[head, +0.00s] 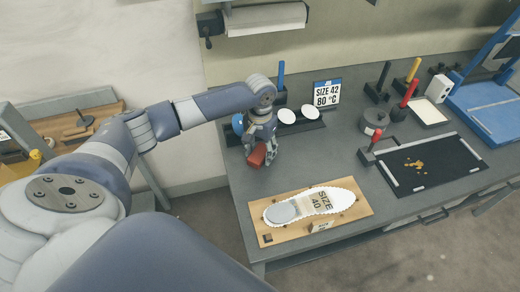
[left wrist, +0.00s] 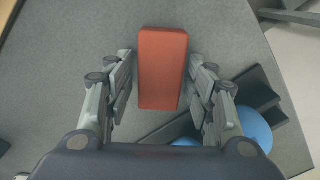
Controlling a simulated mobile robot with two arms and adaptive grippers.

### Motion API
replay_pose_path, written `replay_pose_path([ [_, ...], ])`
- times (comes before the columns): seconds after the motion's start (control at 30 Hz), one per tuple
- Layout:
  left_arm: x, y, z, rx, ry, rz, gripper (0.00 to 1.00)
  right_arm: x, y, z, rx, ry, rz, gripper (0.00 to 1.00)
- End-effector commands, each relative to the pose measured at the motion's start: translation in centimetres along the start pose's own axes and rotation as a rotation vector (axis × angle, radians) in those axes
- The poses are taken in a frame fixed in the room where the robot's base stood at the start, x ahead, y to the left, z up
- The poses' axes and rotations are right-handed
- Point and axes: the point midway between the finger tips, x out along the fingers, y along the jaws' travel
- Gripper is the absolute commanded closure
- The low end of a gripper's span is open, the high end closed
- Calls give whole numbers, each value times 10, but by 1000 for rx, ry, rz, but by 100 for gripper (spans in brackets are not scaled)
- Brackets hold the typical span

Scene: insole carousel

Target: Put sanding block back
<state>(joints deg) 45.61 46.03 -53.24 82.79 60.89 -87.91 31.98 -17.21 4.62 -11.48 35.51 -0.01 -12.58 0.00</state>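The red sanding block (head: 257,156) is at the left end of the bench, just under my left gripper (head: 260,160) in the head view. In the left wrist view the block (left wrist: 162,68) lies between the two fingers of the gripper (left wrist: 162,75), with its long side running away from the palm. A narrow gap seems to show between the block and each finger. Whether the block rests on the bench is hard to tell. My right gripper is in neither view.
A dark rack (head: 312,131) with white discs stands behind the gripper; blue round things (left wrist: 256,128) show near it. A wooden board (head: 357,211) with a size 40 insole (head: 330,201) lies in front. A black mat (head: 437,170) lies to the right. A size 42 sign (head: 327,93) stands behind.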

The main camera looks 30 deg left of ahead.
Motion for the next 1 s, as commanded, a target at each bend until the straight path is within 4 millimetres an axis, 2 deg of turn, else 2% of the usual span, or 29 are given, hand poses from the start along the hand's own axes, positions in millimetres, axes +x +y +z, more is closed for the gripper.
replay_pose_path([
  [0.3,-1,0,0,-1,0,-1,43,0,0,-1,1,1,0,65],
  [0.43,-9,-1,-1,-1,2,0,43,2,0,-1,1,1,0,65],
  [0.57,-31,0,-1,-1,4,0,43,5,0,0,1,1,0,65],
  [0.8,-83,0,-2,0,5,1,43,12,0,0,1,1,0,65],
  [1.0,-113,0,-1,-1,1,0,43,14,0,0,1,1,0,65],
])
